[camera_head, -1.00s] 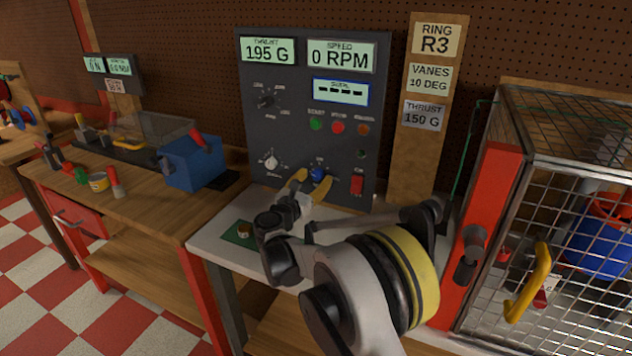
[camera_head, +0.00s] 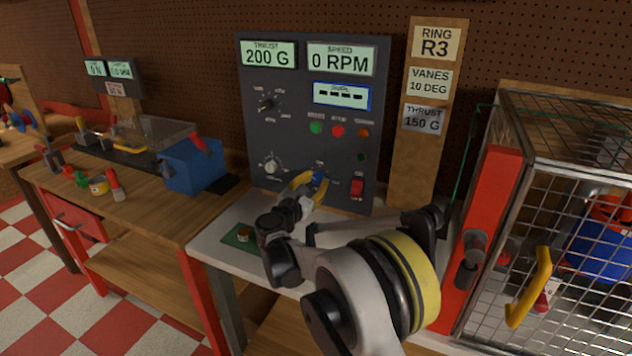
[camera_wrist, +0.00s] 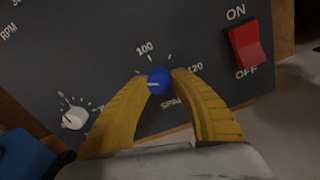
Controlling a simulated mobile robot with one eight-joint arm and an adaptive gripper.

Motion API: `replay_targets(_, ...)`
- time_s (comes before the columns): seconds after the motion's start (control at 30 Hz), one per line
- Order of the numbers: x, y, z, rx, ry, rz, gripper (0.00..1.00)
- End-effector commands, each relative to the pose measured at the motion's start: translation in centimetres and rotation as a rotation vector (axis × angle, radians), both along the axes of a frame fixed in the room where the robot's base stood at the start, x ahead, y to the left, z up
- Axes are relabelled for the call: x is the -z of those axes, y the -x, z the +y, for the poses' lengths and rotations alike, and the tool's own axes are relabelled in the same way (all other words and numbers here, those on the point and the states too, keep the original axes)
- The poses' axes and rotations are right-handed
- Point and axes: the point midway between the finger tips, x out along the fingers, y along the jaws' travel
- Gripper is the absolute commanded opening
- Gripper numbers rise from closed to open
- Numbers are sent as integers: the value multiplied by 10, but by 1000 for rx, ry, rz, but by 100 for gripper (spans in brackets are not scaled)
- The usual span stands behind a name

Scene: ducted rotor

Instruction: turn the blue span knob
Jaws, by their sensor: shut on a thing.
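The blue span knob (camera_wrist: 158,81) sits low on the dark control panel (camera_head: 300,140), with a light pointer line and marks such as 100 and 120 around it. In the head view the knob (camera_head: 319,179) is partly covered by my gripper. My gripper (camera_wrist: 158,84) is shut on the knob, one yellow finger on each side. In the head view my gripper (camera_head: 312,184) reaches it from the front. The thrust display (camera_head: 268,56) reads 200 G, and the speed display (camera_head: 341,58) reads 0 RPM.
A white knob (camera_wrist: 75,118) is left of the blue one, and a red ON/OFF switch (camera_wrist: 245,46) is to its right. A wooden board (camera_head: 425,170) beside the panel carries labels RING R3, VANES 10 DEG and THRUST 150 G. A mesh cage (camera_head: 560,190) stands at the right.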

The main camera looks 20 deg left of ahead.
Motion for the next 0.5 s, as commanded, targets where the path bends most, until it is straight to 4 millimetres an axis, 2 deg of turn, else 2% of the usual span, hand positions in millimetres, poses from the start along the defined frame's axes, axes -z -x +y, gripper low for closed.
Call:
replay_targets(0.17,0,0,0,0,1,1,0)
replay_targets(0.2,0,0,0,0,1,1,31)
replay_targets(0.27,0,0,0,0,1,1,50)
replay_targets(0.5,0,0,0,0,2,0,52)
